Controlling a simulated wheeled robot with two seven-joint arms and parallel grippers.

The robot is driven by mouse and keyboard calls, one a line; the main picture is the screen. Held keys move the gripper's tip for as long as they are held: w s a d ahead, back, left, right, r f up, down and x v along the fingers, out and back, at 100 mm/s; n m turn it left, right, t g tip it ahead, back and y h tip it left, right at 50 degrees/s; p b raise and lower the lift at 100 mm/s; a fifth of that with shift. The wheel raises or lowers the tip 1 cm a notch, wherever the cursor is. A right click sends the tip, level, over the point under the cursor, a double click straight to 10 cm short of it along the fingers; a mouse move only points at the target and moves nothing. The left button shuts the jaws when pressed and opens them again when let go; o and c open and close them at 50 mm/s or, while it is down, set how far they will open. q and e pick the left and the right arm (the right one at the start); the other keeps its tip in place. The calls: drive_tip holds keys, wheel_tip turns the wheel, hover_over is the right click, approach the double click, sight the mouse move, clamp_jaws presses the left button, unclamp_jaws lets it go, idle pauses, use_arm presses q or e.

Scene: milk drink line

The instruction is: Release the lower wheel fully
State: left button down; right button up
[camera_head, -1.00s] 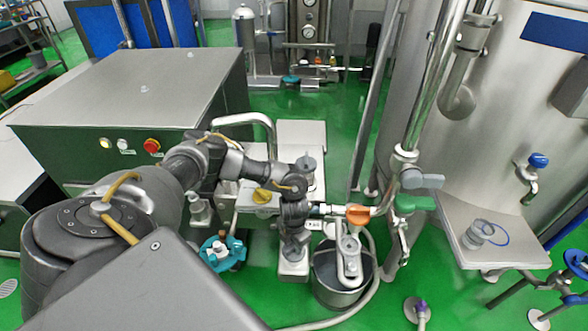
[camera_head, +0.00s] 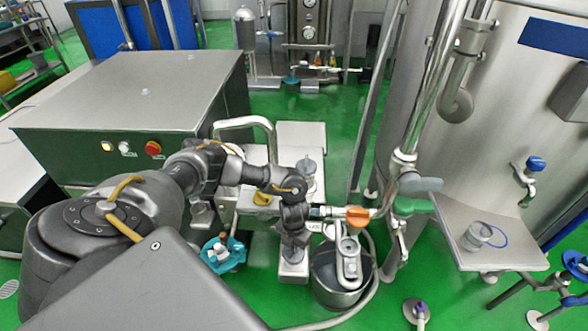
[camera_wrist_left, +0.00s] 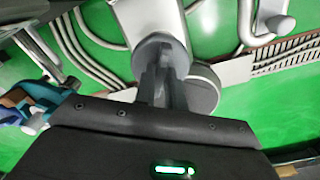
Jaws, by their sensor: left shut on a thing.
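My left gripper (camera_head: 294,240) points down at a grey round wheel (camera_wrist_left: 160,50) on a pale metal block (camera_head: 293,272). In the left wrist view, its two dark fingers (camera_wrist_left: 163,82) are close together and shut on the wheel, covering part of it. A second grey disc (camera_wrist_left: 205,88) shows just beside the fingers. Another grey wheel (camera_head: 306,164) stands higher on the pale machine, behind my wrist. My right gripper is not in view.
A steel bucket (camera_head: 341,290) stands right of the block, with an orange valve handle (camera_head: 357,216) above it. A teal fitting (camera_head: 223,255) lies to the left. A green handle (camera_head: 412,206) and a metal shelf (camera_head: 500,252) are further right.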

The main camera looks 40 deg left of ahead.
use_arm(q)
drive_tip(key=n+p, duration=0.2)
drive_tip(key=n, duration=0.2)
drive_tip(key=shift+r, duration=0.15)
drive_tip(key=shift+w+n+p, duration=0.1)
drive_tip(key=shift+n+p, duration=0.4)
drive_tip(key=shift+n, duration=0.7)
drive_tip(key=c, duration=1.5)
unclamp_jaws()
drive_tip(key=shift+o, duration=0.2)
wheel_tip(320, 180, up, 11)
drive_tip(key=shift+f, duration=0.2)
